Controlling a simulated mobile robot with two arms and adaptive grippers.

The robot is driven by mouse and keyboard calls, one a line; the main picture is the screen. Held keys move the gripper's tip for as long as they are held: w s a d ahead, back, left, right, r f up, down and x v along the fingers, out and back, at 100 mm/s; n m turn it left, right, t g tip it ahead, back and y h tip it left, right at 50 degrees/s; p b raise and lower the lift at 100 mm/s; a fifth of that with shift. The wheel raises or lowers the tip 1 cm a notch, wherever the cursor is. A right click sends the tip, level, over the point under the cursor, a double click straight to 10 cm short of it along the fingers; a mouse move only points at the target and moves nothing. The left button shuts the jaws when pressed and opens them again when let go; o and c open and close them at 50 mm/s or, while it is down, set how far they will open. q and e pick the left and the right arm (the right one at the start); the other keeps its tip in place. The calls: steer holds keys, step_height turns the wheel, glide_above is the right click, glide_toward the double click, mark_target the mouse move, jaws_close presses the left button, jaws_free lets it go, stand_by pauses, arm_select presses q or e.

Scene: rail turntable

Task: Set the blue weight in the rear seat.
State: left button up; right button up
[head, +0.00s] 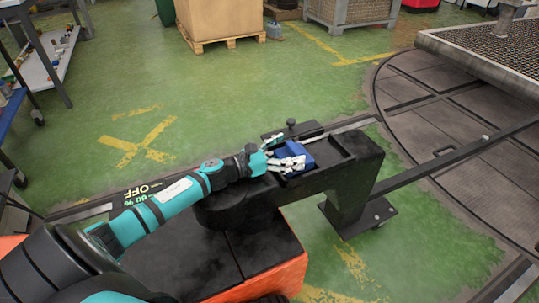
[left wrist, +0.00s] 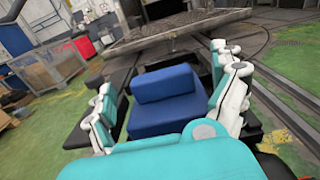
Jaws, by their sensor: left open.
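The blue weight (head: 296,153) is a stepped block resting in a dark tray-like top (head: 338,153) of a black stand. In the left wrist view the blue weight (left wrist: 167,100) sits between the two white and teal fingers. My left gripper (head: 287,161) is open, with its fingers on either side of the weight. Whether the fingers touch the block cannot be told. The dark top extends to the right of the weight with a bare recessed area. Which seat the block stands in is not clear, as the gripper covers part of it. My right gripper is not in view.
A round turntable (head: 425,115) with rails lies at the right, with a grated platform (head: 495,50) over it. A cardboard box on a pallet (head: 222,20) and a metal crate (head: 350,12) stand at the back. The green floor at left is largely clear.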

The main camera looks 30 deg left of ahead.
arm_select(q)
steer(key=v, duration=1)
stand_by(0.8)
